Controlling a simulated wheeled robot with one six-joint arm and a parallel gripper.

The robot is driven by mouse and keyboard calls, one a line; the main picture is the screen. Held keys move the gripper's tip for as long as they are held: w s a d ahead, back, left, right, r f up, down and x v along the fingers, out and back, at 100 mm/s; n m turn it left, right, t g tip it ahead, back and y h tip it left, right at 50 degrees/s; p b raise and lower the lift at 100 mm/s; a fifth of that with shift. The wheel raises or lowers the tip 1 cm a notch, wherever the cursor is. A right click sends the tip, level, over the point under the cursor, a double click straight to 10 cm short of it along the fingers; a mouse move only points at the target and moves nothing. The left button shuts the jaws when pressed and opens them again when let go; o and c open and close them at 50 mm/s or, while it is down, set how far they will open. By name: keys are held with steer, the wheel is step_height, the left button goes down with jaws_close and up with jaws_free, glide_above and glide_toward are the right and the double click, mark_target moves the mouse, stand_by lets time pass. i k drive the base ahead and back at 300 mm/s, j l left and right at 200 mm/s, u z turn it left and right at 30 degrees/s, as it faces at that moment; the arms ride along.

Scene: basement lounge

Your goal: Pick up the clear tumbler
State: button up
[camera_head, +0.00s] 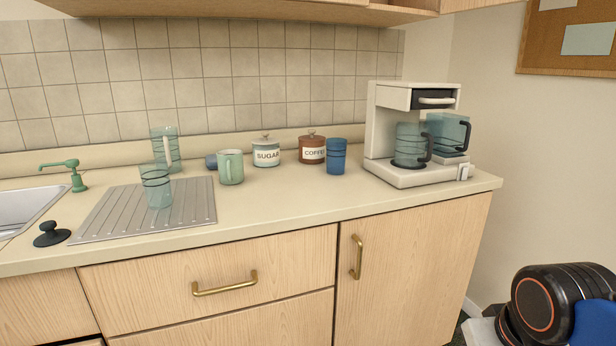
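The clear tumbler (156,187) is a see-through, slightly teal glass with dark bands around it. It stands upright on the ridged metal drainboard (100,214), right of the sink. A clear jug or mug with a pale handle (165,149) stands just behind it, and their outlines are close in this view. Part of my own arm (560,300) shows at the lower right, well away from the tumbler. My gripper's fingers are not in view.
Right of the tumbler stand a green mug (230,168), a sugar jar (266,152), a coffee jar (312,149), a blue tumbler (336,157) and a coffee machine (416,177). A black sink plug (51,234) lies left of the drainboard. The counter front (270,215) is clear. Cabinets overhang above.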

mark_target(154, 175)
steer(key=j+u, duration=0.15)
steer(key=u, duration=1)
